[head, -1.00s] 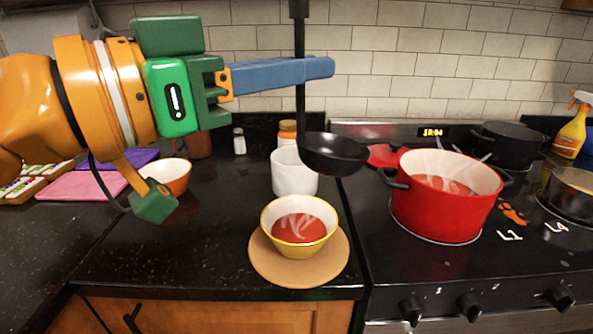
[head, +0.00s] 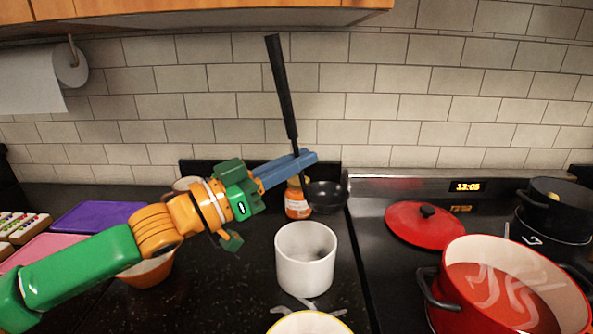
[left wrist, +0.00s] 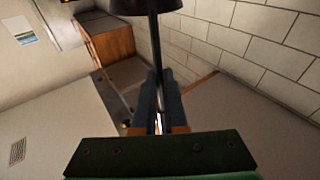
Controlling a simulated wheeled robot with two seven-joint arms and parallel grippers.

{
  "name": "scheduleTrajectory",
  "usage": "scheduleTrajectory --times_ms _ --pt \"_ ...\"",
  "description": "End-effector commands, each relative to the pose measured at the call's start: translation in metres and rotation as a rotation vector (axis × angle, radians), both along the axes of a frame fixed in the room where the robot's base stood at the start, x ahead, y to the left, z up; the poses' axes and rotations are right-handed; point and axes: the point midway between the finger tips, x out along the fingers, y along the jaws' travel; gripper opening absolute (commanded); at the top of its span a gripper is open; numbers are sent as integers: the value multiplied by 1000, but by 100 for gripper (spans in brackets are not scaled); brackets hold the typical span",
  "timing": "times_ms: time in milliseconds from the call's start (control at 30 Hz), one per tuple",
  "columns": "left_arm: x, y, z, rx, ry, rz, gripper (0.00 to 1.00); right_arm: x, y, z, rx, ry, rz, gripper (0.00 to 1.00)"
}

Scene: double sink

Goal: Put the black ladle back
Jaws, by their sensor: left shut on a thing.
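The black ladle (head: 282,90) is held in my left gripper (head: 298,161), whose blue fingers are shut on its handle. The handle leans, its top up and to the left in the head view. The bowl of the ladle hangs below the fingers, above and right of the white crock (head: 305,270) in the picture. The crock stands on the dark counter, and its open top shows no utensil. In the left wrist view, the thin ladle shaft (left wrist: 154,50) runs between the fingers (left wrist: 158,95). My right gripper is not in view.
An orange-labelled jar (head: 297,203) stands behind the crock, close to the ladle. A yellow-rimmed bowl (head: 310,324) is in front of it. A red pot (head: 455,300) and red lid (head: 424,225) are on the stove at right. The tiled wall (head: 380,105) is behind.

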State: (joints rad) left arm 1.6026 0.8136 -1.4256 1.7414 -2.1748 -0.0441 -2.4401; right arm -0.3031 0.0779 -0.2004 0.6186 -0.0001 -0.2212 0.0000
Motion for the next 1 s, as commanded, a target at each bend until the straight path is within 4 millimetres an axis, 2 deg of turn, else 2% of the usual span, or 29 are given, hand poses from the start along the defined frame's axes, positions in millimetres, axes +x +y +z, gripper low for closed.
scheduleTrajectory --times_ms 133,200,300,533,1000 --pt "15 2 -16 2 1 1 0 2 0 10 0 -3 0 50" --pt "13 2 -36 -1 3 -3 0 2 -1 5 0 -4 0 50" --pt "13 2 -47 -2 1 -1 0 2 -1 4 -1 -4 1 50" --pt "13 2 -47 -1 -2 -1 0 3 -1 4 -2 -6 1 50" --pt "12 2 -58 -2 -2 -2 0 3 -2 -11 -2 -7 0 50"
